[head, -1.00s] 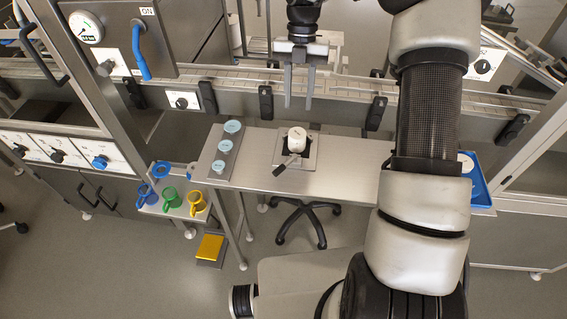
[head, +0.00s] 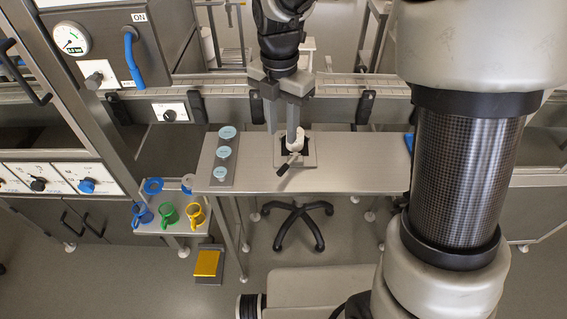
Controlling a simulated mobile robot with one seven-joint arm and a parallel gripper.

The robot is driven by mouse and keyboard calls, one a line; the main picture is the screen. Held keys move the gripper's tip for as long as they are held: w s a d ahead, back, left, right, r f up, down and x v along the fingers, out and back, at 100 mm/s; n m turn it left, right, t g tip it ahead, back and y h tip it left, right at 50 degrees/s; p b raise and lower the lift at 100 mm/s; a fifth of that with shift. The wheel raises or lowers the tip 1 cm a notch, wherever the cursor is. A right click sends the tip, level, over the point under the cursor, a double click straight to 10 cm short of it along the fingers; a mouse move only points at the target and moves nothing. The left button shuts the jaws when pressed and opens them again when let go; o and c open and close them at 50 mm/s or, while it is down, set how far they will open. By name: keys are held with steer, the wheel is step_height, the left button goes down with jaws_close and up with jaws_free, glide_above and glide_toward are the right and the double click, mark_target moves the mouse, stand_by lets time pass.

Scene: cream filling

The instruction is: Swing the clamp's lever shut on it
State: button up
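The clamp (head: 309,159) is a square metal plate with a dark centre, fixed on the steel bench. A white round pot (head: 300,135) sits in it. The clamp's lever (head: 284,168) has a dark handle that sticks out toward the front left, apart from the fingers. My gripper (head: 281,138) points down with its two grey fingers spread and nothing visible between them. The right finger overlaps the pot in the view and hides its left part; I cannot tell whether they touch. The left finger is left of the clamp.
A rack with several pale blue discs (head: 223,154) stands left of the clamp on the bench (head: 370,165). Blue, green and yellow jugs (head: 168,214) stand on a lower shelf at left. A conveyor (head: 335,87) runs behind. The bench right of the clamp is clear.

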mark_target(283, 167)
step_height(283, 167, down, 12)
steer(key=shift+d+f+b, duration=0.15)
steer(key=shift+f+b, duration=0.05)
steer(key=shift+b, duration=0.4)
jaws_close()
